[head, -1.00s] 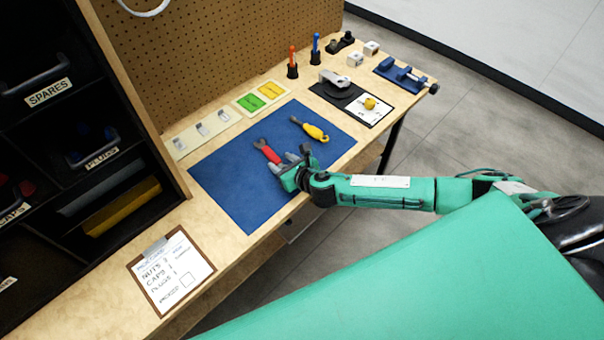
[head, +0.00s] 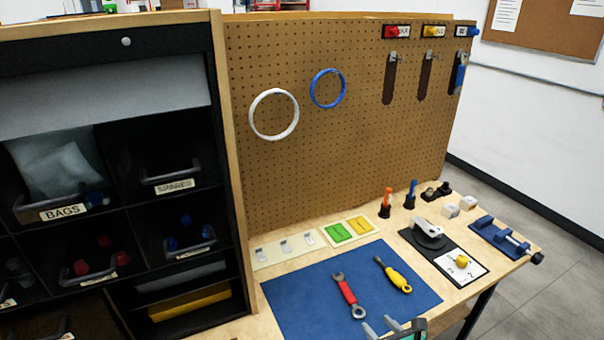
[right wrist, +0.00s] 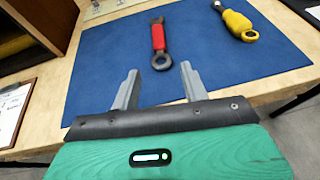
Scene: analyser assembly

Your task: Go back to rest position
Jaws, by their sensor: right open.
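My right gripper (head: 394,326) shows at the bottom edge of the head view, at the front of the blue mat (head: 300,292). In the right wrist view its two grey fingers (right wrist: 158,88) are spread apart with nothing between them. The red wrench (head: 348,297) lies on the mat just beyond the fingertips, and it also shows in the right wrist view (right wrist: 158,42). The yellow-handled tool (head: 396,278) lies on the mat to the right of the wrench, apart from the gripper. My left gripper is in neither view.
A black shelf unit with labelled bins (head: 175,180) stands at the left. A pegboard (head: 330,130) rises behind the bench. A black dial fixture (head: 430,235), a blue vise (head: 500,238) and pen holders (head: 384,211) stand at the right. A clipboard (right wrist: 14,108) lies at the left.

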